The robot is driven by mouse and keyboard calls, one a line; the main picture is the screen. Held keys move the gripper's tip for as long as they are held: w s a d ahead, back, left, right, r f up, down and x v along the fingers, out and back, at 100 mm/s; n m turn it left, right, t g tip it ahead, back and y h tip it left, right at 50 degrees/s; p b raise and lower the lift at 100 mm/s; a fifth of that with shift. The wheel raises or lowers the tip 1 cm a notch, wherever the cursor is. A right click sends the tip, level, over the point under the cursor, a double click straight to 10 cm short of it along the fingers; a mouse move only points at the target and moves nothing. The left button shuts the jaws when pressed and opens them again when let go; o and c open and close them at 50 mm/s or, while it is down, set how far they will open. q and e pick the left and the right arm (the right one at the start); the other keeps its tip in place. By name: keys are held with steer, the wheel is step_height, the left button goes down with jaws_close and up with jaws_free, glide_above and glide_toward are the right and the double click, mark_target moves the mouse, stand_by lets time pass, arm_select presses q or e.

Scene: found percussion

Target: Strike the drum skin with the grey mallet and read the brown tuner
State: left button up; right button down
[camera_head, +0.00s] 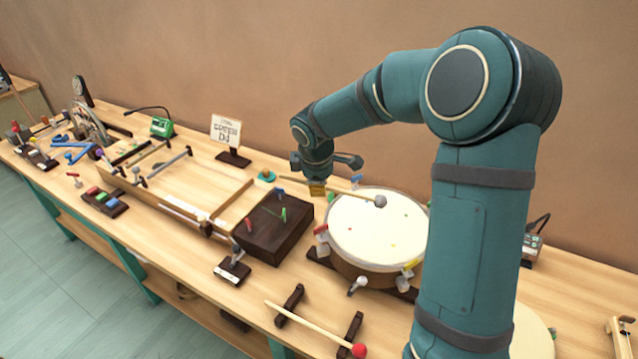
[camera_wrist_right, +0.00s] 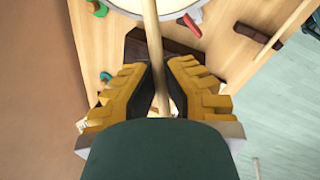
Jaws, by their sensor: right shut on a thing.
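My right gripper (camera_head: 317,188) is shut on the handle of the grey mallet (camera_head: 380,201). In the right wrist view the handle (camera_wrist_right: 151,45) runs between the yellow fingers (camera_wrist_right: 160,78) of this gripper. The grey head appears over the far part of the pale drum skin (camera_head: 370,232); I cannot tell whether it touches. The drum rim also shows at the top of the wrist view (camera_wrist_right: 178,8). A small boxed device (camera_head: 532,246) stands behind my right arm, partly hidden. A green device (camera_head: 162,127) stands at the back left. I cannot make out a brown tuner for certain. My left gripper is not in view.
A red-headed mallet (camera_head: 312,328) lies on two dark rests in front. A dark wooden box (camera_head: 272,228) stands left of the drum, and a printed card (camera_head: 226,132) stands behind it. Clamps surround the drum. A long wooden frame (camera_head: 165,195) fills the left bench.

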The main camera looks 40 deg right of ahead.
step_height(320, 180, down, 6)
steer(key=s+d+t+y+b, duration=0.1)
steer(key=d+y+b, duration=0.1)
steer(key=b, duration=0.1)
steer(key=r+p, duration=0.3)
steer(key=r, duration=0.1)
steer(key=r+p, duration=0.2)
steer(key=shift+a+r+p, duration=0.35)
steer(key=shift+r, duration=0.05)
steer(key=shift+f, duration=0.15)
